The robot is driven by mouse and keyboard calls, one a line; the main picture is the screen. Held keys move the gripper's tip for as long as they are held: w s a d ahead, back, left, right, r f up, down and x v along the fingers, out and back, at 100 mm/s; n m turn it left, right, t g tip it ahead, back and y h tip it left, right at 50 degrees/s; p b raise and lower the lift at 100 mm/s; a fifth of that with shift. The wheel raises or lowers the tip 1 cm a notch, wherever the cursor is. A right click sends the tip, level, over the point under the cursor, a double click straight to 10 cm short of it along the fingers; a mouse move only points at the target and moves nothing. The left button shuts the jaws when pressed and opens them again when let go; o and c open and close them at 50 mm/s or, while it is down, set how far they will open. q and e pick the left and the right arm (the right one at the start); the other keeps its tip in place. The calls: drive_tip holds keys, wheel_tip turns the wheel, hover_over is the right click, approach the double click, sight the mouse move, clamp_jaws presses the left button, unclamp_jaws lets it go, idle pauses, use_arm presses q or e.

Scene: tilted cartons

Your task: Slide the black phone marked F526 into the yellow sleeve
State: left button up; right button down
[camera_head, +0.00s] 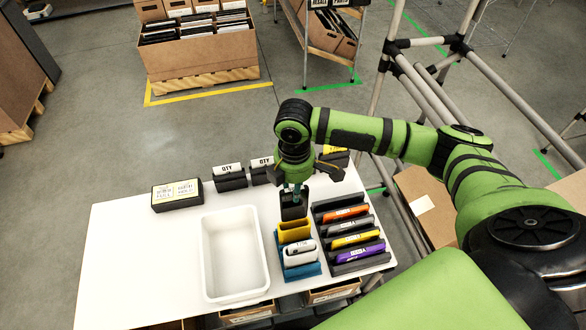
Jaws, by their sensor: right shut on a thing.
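The yellow sleeve (294,231) stands in a blue rack (311,270) on the white table, with a white item (301,252) in front of it. My right gripper (297,187) points down just behind the yellow sleeve. It is shut on a dark thing, which appears to be the black phone (293,208); its marking cannot be read from here. The phone is behind the yellow sleeve in the picture, and I cannot tell its height above the table. The fingertips are partly hidden. My left gripper is not in view.
A black rack (376,260) right of the blue rack holds orange, grey, yellow and purple items. An empty white tray (234,252) lies to the left. Black holders with QTY cards (230,178) and a black box (177,195) line the back. The table's left side is clear.

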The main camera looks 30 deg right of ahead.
sight(294, 217)
drive_tip(key=shift+f, duration=0.2)
drive_tip(key=f+b, duration=0.2)
drive_tip(key=f, duration=0.1)
drive_tip(key=f+b, duration=0.1)
drive_tip(key=shift+s+a+f+b, duration=0.15)
drive_tip(key=shift+s+f+b, duration=0.1)
drive_tip(key=shift+b, duration=0.1)
drive_tip(key=shift+f+b, duration=1.95)
drive_tip(key=shift+f, duration=2.2)
drive_tip(key=shift+w+f, duration=0.1)
drive_tip(key=shift+f, duration=0.15)
drive_tip(key=shift+f, duration=0.3)
drive_tip(key=c, duration=1)
unclamp_jaws()
